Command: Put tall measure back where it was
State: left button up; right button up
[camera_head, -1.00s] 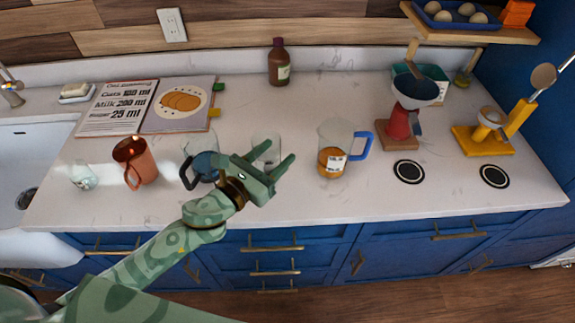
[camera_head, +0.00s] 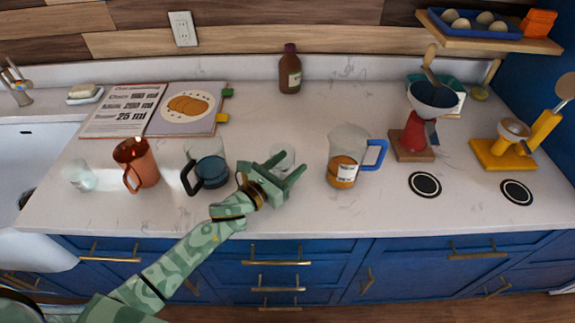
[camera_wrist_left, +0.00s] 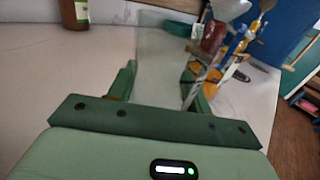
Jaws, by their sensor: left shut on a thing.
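The tall measure appears to be the clear, narrow vessel (camera_head: 283,156) on the counter, between the black-handled jug and the blue-handled jug. My left gripper (camera_head: 287,172) is shut on it from the front, one finger on each side. In the left wrist view the clear wall of the measure (camera_wrist_left: 160,62) rises between the green fingers (camera_wrist_left: 158,88). Its lower part is hidden by the gripper, and I cannot tell whether its base touches the counter. My right gripper is not in view.
A black-handled jug (camera_head: 208,168) stands close left, with a copper mug (camera_head: 137,163) and small glass (camera_head: 79,175) beyond. A blue-handled jug (camera_head: 345,157) with amber contents stands right. A brown bottle (camera_head: 290,70) is behind.

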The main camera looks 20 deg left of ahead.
pick_arm(q)
jog(key=shift+f, duration=0.15)
jog(key=o, duration=1.1)
jog(key=shift+o, duration=0.2)
jog(key=shift+r, duration=0.25)
jog(key=v, duration=1.2)
jog(key=shift+f, duration=0.1)
